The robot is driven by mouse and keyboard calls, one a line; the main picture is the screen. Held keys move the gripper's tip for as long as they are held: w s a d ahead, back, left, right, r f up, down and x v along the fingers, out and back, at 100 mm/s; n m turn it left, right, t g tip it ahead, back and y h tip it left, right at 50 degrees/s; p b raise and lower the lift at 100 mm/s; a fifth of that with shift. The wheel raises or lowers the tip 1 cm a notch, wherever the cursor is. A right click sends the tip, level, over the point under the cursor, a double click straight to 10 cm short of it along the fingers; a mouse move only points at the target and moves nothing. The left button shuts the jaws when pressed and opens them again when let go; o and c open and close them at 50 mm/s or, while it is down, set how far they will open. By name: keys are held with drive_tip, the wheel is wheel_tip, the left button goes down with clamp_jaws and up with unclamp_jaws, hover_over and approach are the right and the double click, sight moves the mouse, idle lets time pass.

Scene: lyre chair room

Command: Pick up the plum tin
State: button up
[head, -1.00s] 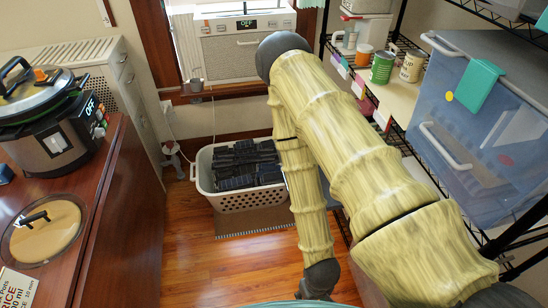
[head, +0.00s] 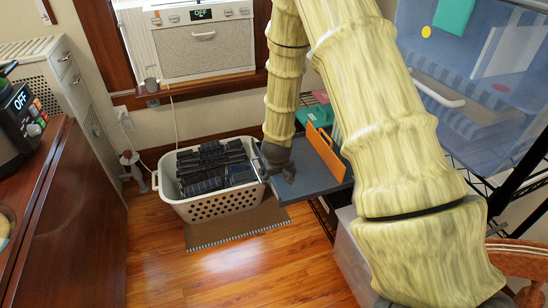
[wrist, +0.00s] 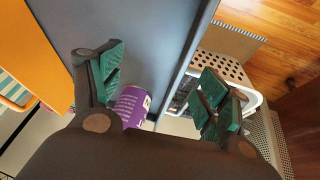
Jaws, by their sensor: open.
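The plum tin (wrist: 132,105) is a purple can with a pale label, seen low in the wrist view and partly cut off by my gripper's body. It lies in the picture between my fingers, nearer the left one. I cannot tell whether any finger touches it. My gripper (wrist: 162,88) is open, with green pads spread wide apart. In the head view my gripper (head: 277,172) hangs at the left edge of a grey-blue shelf board (head: 312,178); the tin is not visible there.
An orange panel (head: 326,152) stands on the board and also shows left in the wrist view (wrist: 35,50). A white basket (head: 225,205) of dark items sits left of the board. A blue bin (head: 480,70) is at upper right. Wooden floor (head: 160,260) is clear in front.

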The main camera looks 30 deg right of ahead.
drive_tip(key=w+d+r+m+t+b, duration=0.1)
drive_tip(key=w+d+r+t+b, duration=0.1)
drive_tip(key=w+d+r+b, duration=0.6)
drive_tip(key=w+f+p, duration=0.1)
drive_tip(key=w+f, duration=0.1)
drive_tip(key=f, duration=0.1)
drive_tip(key=w+f, duration=0.2)
drive_tip(key=w, duration=0.1)
drive_tip(key=shift+a+f+p, duration=0.1)
drive_tip(key=shift+f+p, duration=0.25)
drive_tip(key=shift+f, duration=0.05)
drive_tip(key=shift+w+b+x, duration=0.2)
drive_tip(key=shift+b+x, duration=0.45)
drive_tip(key=shift+x, duration=1.55)
drive_tip(key=shift+a+r, duration=0.1)
drive_tip(key=shift+r, duration=0.1)
drive_tip(key=c, duration=1.1)
